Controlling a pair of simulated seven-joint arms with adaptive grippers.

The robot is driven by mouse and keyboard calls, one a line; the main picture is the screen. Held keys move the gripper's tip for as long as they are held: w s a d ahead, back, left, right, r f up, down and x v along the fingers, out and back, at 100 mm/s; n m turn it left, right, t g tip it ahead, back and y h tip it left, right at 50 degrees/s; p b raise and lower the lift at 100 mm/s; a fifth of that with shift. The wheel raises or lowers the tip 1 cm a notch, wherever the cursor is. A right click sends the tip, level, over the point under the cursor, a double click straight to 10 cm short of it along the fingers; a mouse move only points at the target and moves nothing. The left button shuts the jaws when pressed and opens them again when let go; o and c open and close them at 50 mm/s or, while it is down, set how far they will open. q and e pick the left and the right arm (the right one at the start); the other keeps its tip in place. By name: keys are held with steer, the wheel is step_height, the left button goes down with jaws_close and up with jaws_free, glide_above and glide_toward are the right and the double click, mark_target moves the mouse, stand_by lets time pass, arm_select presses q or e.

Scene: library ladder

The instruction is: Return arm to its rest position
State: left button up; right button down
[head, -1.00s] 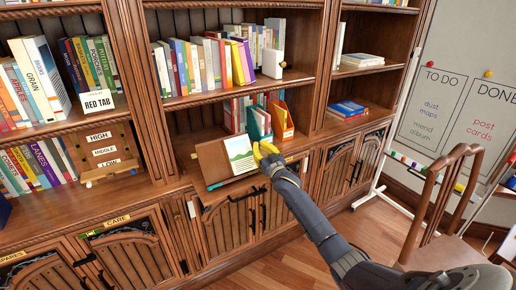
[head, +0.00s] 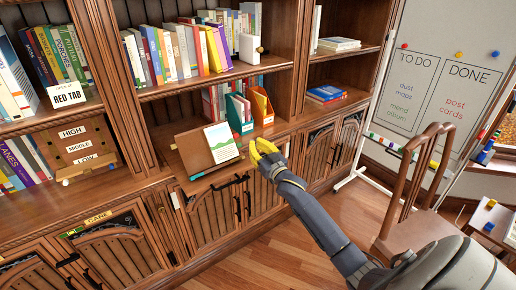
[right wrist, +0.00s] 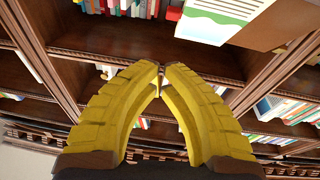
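My right gripper (head: 264,158) is in front of the bookcase, just right of a tilted wooden book stand (head: 190,148). A card with a green and blue landscape picture (head: 221,142) leans on the stand. The gripper appears clear of the card. In the right wrist view, the yellow fingers (right wrist: 161,68) come together at their tips with only a thin gap. Nothing is held between them. The card (right wrist: 222,18) shows beyond them at the top. My left gripper is in neither view.
The bookcase's shelves hold many books. A teal file holder (head: 239,113) and an orange one (head: 262,106) stand behind the gripper. A wooden chair (head: 412,195) and a whiteboard (head: 440,85) are at the right. The floor (head: 270,255) in front of the cabinets is open.

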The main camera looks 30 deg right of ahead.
steer(key=s+d+f+n+g+h, duration=0.1)
steer(key=s+f+g, duration=0.15)
steer(key=f, duration=1.15)
steer(key=s+d+f+g, duration=0.1)
steer(key=s+f+g, duration=0.15)
steer(key=f, duration=1.25)
steer(key=s+a+f+n+g, duration=0.1)
steer(key=s+a+f+g, duration=0.15)
steer(key=s+f, duration=0.65)
steer(key=s+a+f+g, duration=0.1)
steer(key=s+f+g, duration=0.3)
steer(key=f, duration=0.9)
steer(key=s+a+f+n+g, duration=0.1)
steer(key=s+a+f+g, duration=0.15)
steer(key=s+f, duration=0.7)
steer(key=s+a+f+g, duration=0.1)
steer(key=s+a+f, duration=0.4)
steer(key=s, duration=0.8)
steer(key=s+a+f+g, duration=0.1)
steer(key=s+a+f, duration=0.2)
steer(key=s, duration=1)
steer(key=s+a+f+g+y, duration=0.1)
steer(key=s+a+f, duration=0.3)
steer(key=s, duration=0.8)
steer(key=shift+s+a+g, duration=0.35)
steer(key=shift+a+g, duration=0.4)
steer(key=shift+g, duration=0.05)
